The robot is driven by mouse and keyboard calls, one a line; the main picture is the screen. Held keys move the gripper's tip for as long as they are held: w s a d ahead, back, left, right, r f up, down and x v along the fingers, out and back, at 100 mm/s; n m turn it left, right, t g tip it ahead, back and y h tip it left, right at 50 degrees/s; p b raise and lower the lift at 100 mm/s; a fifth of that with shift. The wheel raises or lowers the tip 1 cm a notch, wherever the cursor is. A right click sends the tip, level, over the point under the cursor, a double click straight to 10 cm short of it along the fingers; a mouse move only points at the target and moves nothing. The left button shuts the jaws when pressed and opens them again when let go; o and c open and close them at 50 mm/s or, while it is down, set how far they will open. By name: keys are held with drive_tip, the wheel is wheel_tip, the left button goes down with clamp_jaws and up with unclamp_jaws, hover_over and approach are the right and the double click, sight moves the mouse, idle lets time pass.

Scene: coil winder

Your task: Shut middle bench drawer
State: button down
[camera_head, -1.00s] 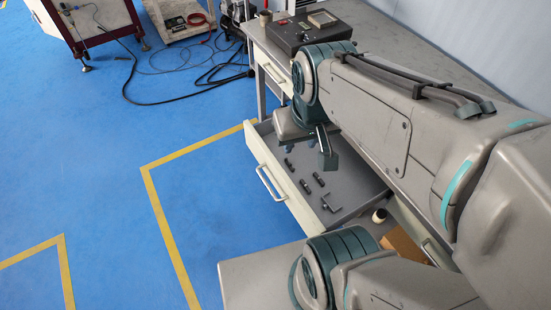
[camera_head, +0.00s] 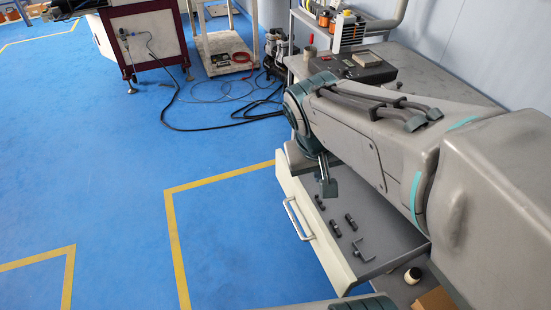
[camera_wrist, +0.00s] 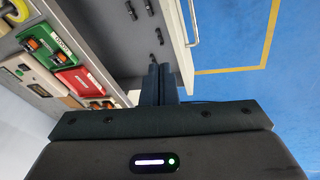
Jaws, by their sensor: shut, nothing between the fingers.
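A bench drawer with a cream front (camera_head: 322,238) and a pale bar handle (camera_head: 298,218) stands pulled out in the head view. Its grey inside holds several small dark parts. I cannot tell from these views its place in the stack. The drawer's grey floor (camera_wrist: 112,35) and its handle (camera_wrist: 192,22) also show in the wrist view. My gripper (camera_head: 326,185) is over the far part of the drawer, just inside the front panel in the picture. In the wrist view its fingers (camera_wrist: 160,85) are together and empty, overlapping the drawer's end. Whether they touch it is unclear.
A dark control box (camera_head: 358,66) stands on the grey bench top (camera_head: 440,80). Green (camera_wrist: 48,42) and red (camera_wrist: 80,80) boxes show at the left in the wrist view. Cables (camera_head: 215,120) lie on the floor at the back. Blue floor is clear left of the drawer.

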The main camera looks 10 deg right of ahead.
drive_tip(key=w+a+f+n+t+h+b, duration=0.1)
drive_tip(key=w+a+f+t+b, duration=0.1)
drive_tip(key=w+a+f+b, duration=0.6)
drive_tip(key=w+a+f+t+h+b, duration=0.1)
drive_tip(key=w+a+f+b, duration=0.4)
drive_tip(key=f+b, duration=0.7)
drive_tip(key=b, duration=0.4)
approach(285, 185)
wheel_tip(285, 185, down, 4)
drive_tip(key=w+a, duration=0.1)
drive_tip(key=a, duration=0.2)
drive_tip(key=shift+w+d+f, duration=0.1)
drive_tip(key=shift+w+d, duration=0.2)
drive_tip(key=shift+d, duration=0.45)
drive_tip(key=shift+w+d+r, duration=0.1)
drive_tip(key=shift+w+d, duration=0.2)
drive_tip(key=shift+d, duration=0.45)
drive_tip(key=shift+w+d+f, duration=0.1)
drive_tip(key=shift+w+d, duration=0.2)
drive_tip(key=shift+d, duration=0.45)
drive_tip(key=shift+d, duration=0.15)
